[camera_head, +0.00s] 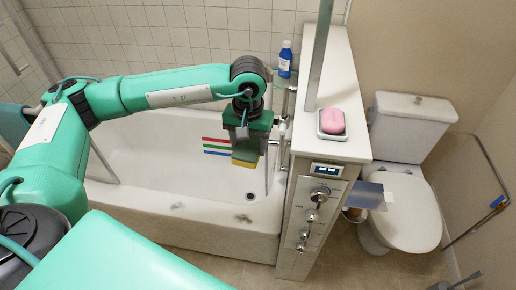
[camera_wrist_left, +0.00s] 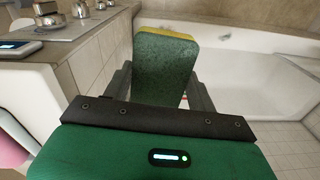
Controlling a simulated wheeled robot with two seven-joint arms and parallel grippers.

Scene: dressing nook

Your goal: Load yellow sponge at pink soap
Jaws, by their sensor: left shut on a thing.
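My left gripper (camera_head: 246,146) is shut on the yellow sponge (camera_head: 245,161), which has a green scouring side. It holds the sponge above the bathtub, left of the ledge. In the left wrist view the sponge (camera_wrist_left: 163,68) stands up between the two fingers, green face toward the camera, yellow along its top and right edge. The pink soap (camera_head: 333,120) lies in a pale square dish (camera_head: 333,136) on the white ledge, to the right of the gripper and apart from it. A pink shape, apparently the soap (camera_wrist_left: 10,152), is cut off at the wrist view's left edge. My right gripper is not seen.
The white ledge (camera_head: 340,75) has a blue bottle (camera_head: 285,60) near its back left and a metal post at its left edge. Its front panel (camera_head: 303,222) carries a display and knobs. A toilet (camera_head: 410,205) stands to the right.

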